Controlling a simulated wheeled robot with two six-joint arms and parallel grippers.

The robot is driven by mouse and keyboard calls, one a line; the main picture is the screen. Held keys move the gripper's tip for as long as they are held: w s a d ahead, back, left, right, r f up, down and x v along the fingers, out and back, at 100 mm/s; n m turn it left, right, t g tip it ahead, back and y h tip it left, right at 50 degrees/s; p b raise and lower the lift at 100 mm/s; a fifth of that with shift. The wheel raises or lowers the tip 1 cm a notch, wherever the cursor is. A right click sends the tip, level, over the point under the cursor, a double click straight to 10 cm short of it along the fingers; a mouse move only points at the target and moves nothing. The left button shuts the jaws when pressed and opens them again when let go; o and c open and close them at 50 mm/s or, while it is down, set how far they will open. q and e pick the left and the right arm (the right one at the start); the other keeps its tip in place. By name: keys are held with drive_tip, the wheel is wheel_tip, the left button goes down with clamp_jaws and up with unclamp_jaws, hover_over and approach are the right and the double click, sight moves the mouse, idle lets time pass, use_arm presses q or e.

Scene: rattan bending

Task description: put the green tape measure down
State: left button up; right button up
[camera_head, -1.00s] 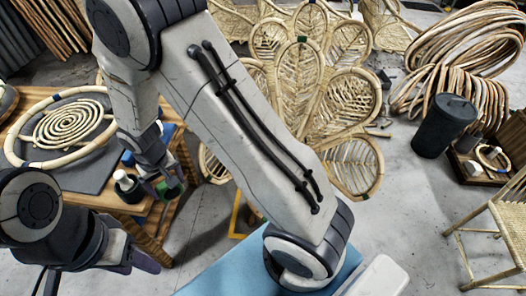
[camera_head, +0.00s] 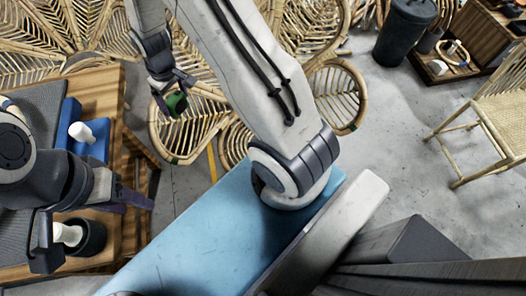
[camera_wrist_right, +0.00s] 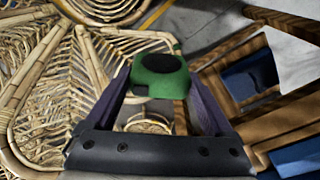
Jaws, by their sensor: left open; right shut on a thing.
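The green tape measure (camera_head: 176,103) has a black round face, clearest in the right wrist view (camera_wrist_right: 158,72). My right gripper (camera_head: 173,96) is shut on it, its purple fingers on either side. It is held in the air beyond the right edge of the wooden table (camera_head: 98,92), in front of rattan pieces. My left gripper (camera_head: 98,228) is open and empty, above the right part of the table, near a black cup (camera_head: 92,240).
On the table are a blue tray (camera_head: 70,112) with a white-topped bottle (camera_head: 81,132) and a grey mat (camera_head: 40,105). Rattan panels (camera_head: 320,25) stand behind. A woven chair (camera_head: 500,105) and black bin (camera_head: 402,32) are at right. Grey floor (camera_head: 370,120) lies clear between.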

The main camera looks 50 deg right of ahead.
drive_tip(key=s+d+f+n+b, duration=0.4)
drive_tip(key=d+f+b, duration=1.25)
drive_tip(key=f, duration=0.25)
drive_tip(key=s+d+f+n+b, duration=0.3)
drive_tip(key=d+f+n+b, duration=0.2)
drive_tip(key=d+f+b, duration=1.35)
drive_tip(key=shift+g+y, duration=0.3)
drive_tip(key=shift+y, duration=0.1)
drive_tip(key=a+f+b, duration=0.1)
drive_tip(key=a+f, duration=0.1)
drive_tip(key=a, duration=0.2)
drive_tip(key=w+a+f+b, duration=0.1)
drive_tip(key=a+f, duration=0.2)
drive_tip(key=a, duration=0.2)
drive_tip(key=a+f+b, duration=0.1)
drive_tip(key=a+f, duration=0.2)
drive_tip(key=a, duration=0.1)
drive_tip(key=shift+w+a+b, duration=0.15)
drive_tip(key=shift+w+b, duration=0.15)
drive_tip(key=shift+b, duration=0.1)
wheel_tip(320, 180, down, 4)
drive_tip(key=b, duration=0.3)
drive_tip(key=shift+r, duration=0.1)
drive_tip(key=o, duration=1.4)
drive_tip(key=shift+f, duration=0.2)
